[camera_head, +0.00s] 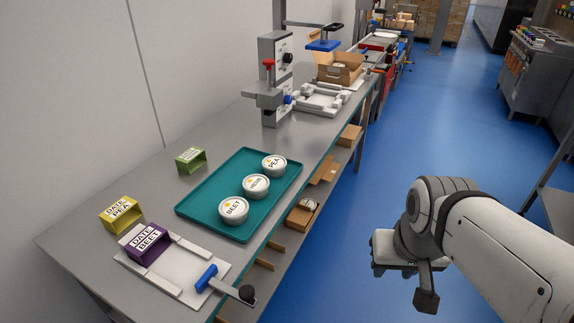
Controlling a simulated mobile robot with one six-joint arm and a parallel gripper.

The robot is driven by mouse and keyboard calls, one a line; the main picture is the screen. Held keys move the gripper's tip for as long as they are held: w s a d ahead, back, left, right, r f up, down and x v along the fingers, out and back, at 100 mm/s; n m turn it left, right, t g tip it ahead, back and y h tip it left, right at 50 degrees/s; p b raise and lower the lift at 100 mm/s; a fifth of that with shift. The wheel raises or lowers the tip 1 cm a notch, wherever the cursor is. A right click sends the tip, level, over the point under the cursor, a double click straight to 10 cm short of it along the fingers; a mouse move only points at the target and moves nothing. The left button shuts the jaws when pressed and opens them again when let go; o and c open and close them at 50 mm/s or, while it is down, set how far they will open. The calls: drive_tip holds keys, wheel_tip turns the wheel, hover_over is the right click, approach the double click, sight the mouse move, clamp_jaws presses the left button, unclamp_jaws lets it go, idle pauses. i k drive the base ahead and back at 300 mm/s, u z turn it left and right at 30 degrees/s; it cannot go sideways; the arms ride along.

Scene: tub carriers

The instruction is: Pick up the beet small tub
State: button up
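The beet small tub (232,211) is a round, pale tub with a white lid lettered BEET. It stands upright at the near end of a teal tray (186,207) on the grey bench. A second tub (256,187), its label hard to read, and a tub lettered PEA (274,167) stand in a row behind it. My gripper (405,285) hangs over the blue floor, right of the bench and well apart from the tubs. One dark finger shows below the wrist. Whether the gripper is open or shut is unclear.
Yellow (121,214) and green (190,160) blocks stand left of the tray. A grey press (273,90) stands behind. The floor beside the bench is clear.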

sight(233, 210)
drive_tip(key=z, duration=1.2)
drive_tip(key=i, duration=1.9)
drive_tip(key=u, duration=2.1)
drive_tip(key=k, duration=0.1)
drive_tip(key=u, duration=1.4)
drive_tip(key=i, duration=1)
drive_tip(key=u, duration=0.05)
